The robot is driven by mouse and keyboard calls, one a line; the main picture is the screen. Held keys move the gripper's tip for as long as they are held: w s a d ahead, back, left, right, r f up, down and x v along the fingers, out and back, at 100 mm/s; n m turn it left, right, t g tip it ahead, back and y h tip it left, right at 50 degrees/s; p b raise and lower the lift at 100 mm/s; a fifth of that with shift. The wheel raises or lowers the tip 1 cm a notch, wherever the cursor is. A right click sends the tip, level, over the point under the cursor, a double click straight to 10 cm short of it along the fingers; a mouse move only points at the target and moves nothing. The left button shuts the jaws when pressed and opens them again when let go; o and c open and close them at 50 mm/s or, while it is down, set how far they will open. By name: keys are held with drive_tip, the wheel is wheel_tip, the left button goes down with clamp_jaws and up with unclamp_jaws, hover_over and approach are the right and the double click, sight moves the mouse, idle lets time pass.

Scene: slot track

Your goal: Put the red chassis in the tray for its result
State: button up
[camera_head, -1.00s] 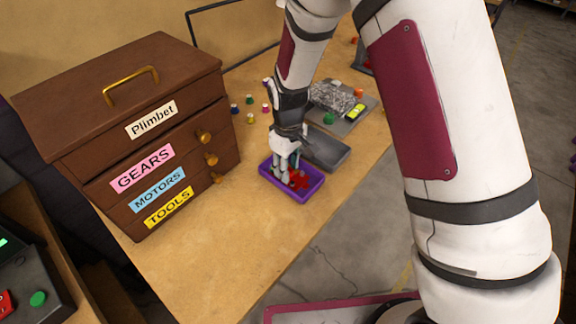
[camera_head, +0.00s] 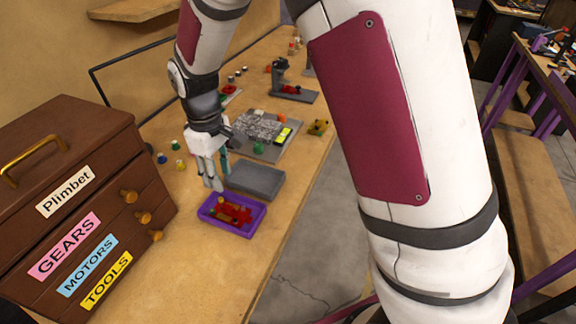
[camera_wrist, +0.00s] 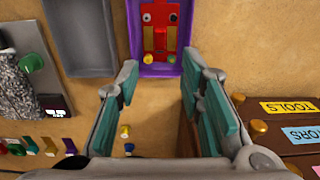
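The red chassis (camera_head: 236,213) lies inside the purple tray (camera_head: 205,218) on the wooden bench. In the wrist view the red chassis (camera_wrist: 172,18) shows flat in the purple tray (camera_wrist: 155,70), with yellow and green round parts at its lower end. My gripper (camera_head: 216,180) is above the bench just behind the purple tray, apart from the chassis. In the wrist view my gripper (camera_wrist: 160,80) has its two fingers wide apart with nothing between them.
An empty grey tray (camera_head: 256,180) stands behind the purple one. Beyond it is a grey board (camera_head: 286,143) with a textured block, a green knob and a yellow-green display. A brown drawer cabinet (camera_head: 100,150) stands at left. Small coloured pegs lie on the bench.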

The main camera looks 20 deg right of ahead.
drive_tip(key=s+d+r+m+t, duration=0.1)
drive_tip(key=s+d+r+m, duration=0.1)
drive_tip(key=s+d+r, duration=0.4)
drive_tip(key=s+d+r+m+t, duration=0.1)
drive_tip(key=s+d+r+m, duration=0.15)
drive_tip(key=r, duration=0.65)
drive_tip(key=s+d+r+m+t, duration=0.1)
drive_tip(key=s+d+r+m, duration=0.1)
drive_tip(key=s, duration=0.6)
drive_tip(key=s+d+r+m+t, duration=0.1)
drive_tip(key=s+d+m, duration=0.1)
drive_tip(key=s+d, duration=0.3)
drive_tip(key=s, duration=0.3)
drive_tip(key=shift+s+r, duration=0.35)
drive_tip(key=shift+r, duration=0.05)
drive_tip(key=shift+d+m, duration=0.1)
drive_tip(key=shift+m, duration=0.15)
